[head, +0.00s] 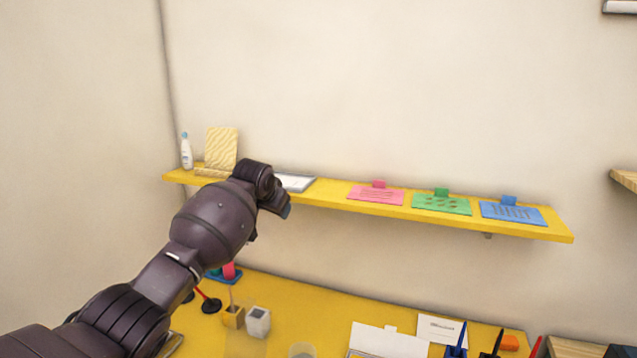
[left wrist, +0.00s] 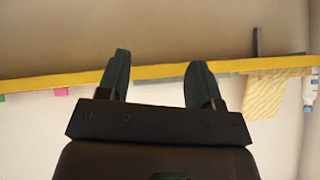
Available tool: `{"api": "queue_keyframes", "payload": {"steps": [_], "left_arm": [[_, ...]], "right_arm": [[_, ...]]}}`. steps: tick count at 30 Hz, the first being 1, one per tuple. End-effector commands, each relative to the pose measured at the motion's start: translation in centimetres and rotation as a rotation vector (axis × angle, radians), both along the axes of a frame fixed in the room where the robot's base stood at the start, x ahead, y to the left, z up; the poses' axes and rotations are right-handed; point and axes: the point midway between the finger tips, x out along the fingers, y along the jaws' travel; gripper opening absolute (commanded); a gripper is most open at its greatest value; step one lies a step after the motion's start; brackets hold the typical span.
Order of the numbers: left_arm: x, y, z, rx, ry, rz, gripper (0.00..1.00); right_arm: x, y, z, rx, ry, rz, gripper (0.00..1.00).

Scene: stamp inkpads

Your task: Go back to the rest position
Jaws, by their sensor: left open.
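My left gripper (left wrist: 158,82) is open and empty in the left wrist view, its two dark fingers apart in front of the yellow shelf edge. In the head view my left arm comes in from the lower left, and its gripper end (head: 284,208) is at the shelf's front, left of the pink card. The fingers are mostly hidden there by the wrist. The yellow wall shelf (head: 545,232) carries a pink card (head: 376,195), a green card (head: 441,205) and a blue card (head: 513,215), each with a small block of its colour behind it. My right gripper is not in view.
A white bottle (head: 186,152) and a striped yellow stand (head: 221,150) are at the shelf's left end. A white-grey flat item (head: 297,183) lies beside my gripper. The yellow desk (head: 350,307) below holds stamps, a small white block (head: 257,321), a white box (head: 388,341) and pens.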

Motion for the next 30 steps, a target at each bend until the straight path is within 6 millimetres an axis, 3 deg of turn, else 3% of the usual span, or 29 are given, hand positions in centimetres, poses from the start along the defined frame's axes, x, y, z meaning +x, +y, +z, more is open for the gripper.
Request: {"api": "queue_keyframes", "payload": {"steps": [5, 11, 20, 30], "left_arm": [[-1.1, -0.7, -0.8, -0.074, -0.235, -0.036, 0.60], [-4.5, 0.0, -3.4, -0.152, -0.424, -0.050, 0.60], [-11.9, 2.9, -8.6, -0.229, -0.591, -0.028, 0.60], [-22.1, 7.1, -14.9, -0.263, -0.655, 0.043, 0.60]], "right_arm": [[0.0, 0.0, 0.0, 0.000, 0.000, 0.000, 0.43], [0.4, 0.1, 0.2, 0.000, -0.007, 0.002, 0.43], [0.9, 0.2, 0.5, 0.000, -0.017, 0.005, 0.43], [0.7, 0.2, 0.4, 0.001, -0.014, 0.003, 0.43]]}}
